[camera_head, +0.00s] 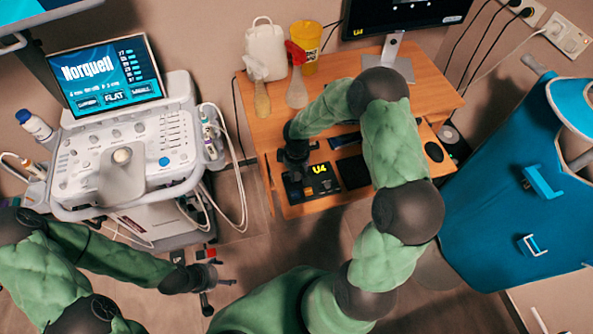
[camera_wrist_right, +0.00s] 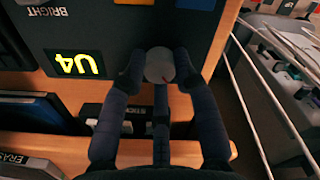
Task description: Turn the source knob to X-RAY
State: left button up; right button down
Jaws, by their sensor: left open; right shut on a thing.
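The source knob (camera_wrist_right: 159,62) is a round grey knob with a small red mark, on the dark control box (camera_head: 327,189) at the desk's front edge. The box has a lit yellow "U4" display (camera_wrist_right: 75,64). My right gripper (camera_wrist_right: 160,68) is shut on the knob, with its dark fingers around it. In the head view this gripper (camera_head: 294,170) reaches down over the box's left part and hides the knob. No X-RAY label is readable. My left gripper (camera_head: 220,274) is open and empty, low over the floor and away from the desk.
The desk (camera_head: 262,130) carries a white jug (camera_head: 266,45), spray bottles (camera_head: 297,88), a yellow tub (camera_head: 305,48) and a monitor (camera_head: 400,15). An ultrasound cart (camera_head: 125,165) stands left, with cables hanging.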

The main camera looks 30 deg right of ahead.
aim_at(296, 175)
jog(key=shift+n+p, duration=0.5)
jog(key=shift+n, duration=0.7)
jog(key=c, duration=0.9)
grip_release()
jog(key=shift+c, duration=0.2)
notch_tip(296, 175, up, 12)
jog(key=shift+f, duration=0.1)
